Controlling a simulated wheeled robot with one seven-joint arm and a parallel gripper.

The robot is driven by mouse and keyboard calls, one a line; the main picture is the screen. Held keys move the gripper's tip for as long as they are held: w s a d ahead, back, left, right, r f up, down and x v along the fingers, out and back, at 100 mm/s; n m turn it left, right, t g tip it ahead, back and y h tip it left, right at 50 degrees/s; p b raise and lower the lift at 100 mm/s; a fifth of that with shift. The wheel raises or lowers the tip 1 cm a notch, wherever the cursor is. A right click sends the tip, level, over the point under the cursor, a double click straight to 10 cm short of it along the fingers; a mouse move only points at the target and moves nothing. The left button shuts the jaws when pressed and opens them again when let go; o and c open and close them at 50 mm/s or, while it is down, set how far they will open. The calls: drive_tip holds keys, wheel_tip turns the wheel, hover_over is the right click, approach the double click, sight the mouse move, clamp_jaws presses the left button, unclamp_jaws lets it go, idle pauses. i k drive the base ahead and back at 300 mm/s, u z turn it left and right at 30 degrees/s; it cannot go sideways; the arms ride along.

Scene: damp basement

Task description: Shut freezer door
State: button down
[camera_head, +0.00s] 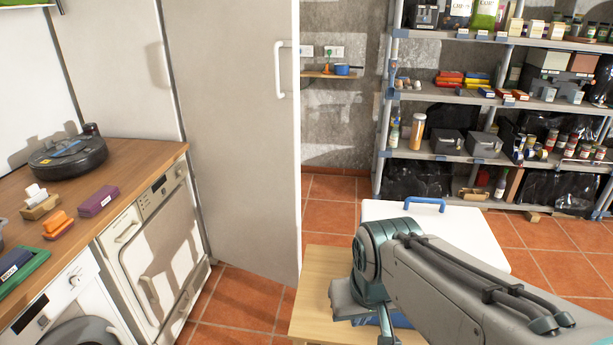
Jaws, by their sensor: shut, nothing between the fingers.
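A tall pale grey door panel (235,120), which looks like the freezer door, stands upright left of centre. A white vertical handle (280,69) is near its right edge. I cannot tell from this view how far the door stands open, and the freezer's inside is not visible. My arm enters from the lower right and bends at a teal joint, right of the panel and apart from it in the picture. My gripper's fingers do not show; the arm's end is around or behind the grey link at the lower middle.
A wooden table (318,262) and a white-lidded box with a blue handle (480,235) stand around my arm. A wooden counter (140,155) over white appliances is at left. Full shelves (480,98) stand at the back right. Tiled floor (333,205) shows between.

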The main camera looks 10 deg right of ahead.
sight(236, 63)
drive_tip(key=z, duration=0.15)
drive_tip(key=i, duration=0.85)
drive_tip(key=u, duration=0.3)
